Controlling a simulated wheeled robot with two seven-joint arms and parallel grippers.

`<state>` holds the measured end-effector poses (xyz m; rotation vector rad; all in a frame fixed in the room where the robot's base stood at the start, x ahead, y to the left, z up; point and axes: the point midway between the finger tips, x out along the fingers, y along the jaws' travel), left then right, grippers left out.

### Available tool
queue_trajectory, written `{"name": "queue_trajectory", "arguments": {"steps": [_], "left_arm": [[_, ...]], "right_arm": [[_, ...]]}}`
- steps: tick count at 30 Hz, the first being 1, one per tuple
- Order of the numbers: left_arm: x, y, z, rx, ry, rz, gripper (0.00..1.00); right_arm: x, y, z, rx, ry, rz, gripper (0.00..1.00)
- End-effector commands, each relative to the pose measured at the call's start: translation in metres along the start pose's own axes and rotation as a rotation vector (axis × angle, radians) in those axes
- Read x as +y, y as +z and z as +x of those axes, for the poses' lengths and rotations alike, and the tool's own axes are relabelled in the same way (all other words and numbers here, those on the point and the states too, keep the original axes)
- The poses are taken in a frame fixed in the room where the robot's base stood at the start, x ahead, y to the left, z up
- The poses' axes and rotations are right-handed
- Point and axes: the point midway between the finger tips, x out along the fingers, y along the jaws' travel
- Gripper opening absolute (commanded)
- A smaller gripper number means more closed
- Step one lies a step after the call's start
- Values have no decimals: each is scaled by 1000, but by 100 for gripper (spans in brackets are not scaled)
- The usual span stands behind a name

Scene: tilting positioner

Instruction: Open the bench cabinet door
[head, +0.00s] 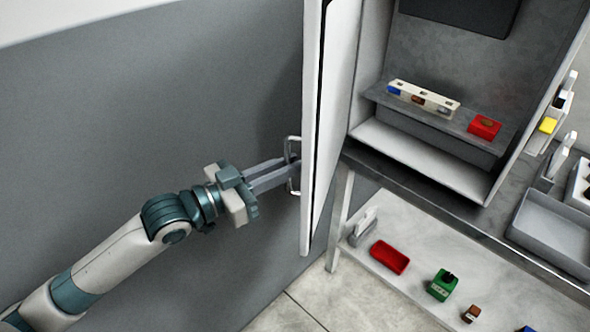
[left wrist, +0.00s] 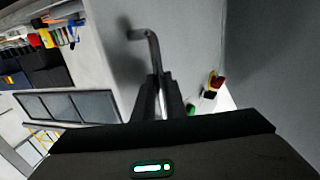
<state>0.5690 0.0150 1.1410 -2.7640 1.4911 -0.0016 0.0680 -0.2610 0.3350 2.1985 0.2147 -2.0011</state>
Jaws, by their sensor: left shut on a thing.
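The bench cabinet door (head: 335,110) stands swung wide open, seen nearly edge-on in the head view. The cabinet (head: 420,160) shows its inside. The door's metal bar handle (head: 292,140) is on the door's left-facing side. My left gripper (head: 294,166) reaches in from the left and is shut on the handle. In the left wrist view the handle (left wrist: 152,45) runs down between the two fingers (left wrist: 160,95). My right gripper is in neither view.
Inside the cabinet are a white rack (head: 424,98) and a red block (head: 484,127) on a grey shelf. A lower shelf holds a red tray (head: 389,257) and a green box (head: 442,285). A grey bin (head: 555,232) stands at the right. The space left of the door is clear.

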Motion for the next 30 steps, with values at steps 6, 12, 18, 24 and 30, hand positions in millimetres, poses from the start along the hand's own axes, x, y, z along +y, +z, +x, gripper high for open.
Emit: {"name": "queue_trajectory", "arguments": {"steps": [6,12,18,24,30], "left_arm": [[-2,-1,0,2,-2,1,0],[-2,-2,0,2,-2,1,18],[-1,-1,0,1,-1,1,18],[0,-1,0,1,-1,1,18],[-1,0,-9,1,-1,1,18]], "right_arm": [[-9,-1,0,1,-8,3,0],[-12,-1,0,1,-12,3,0],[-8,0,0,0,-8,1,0],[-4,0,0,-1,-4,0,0],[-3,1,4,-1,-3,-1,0]]}}
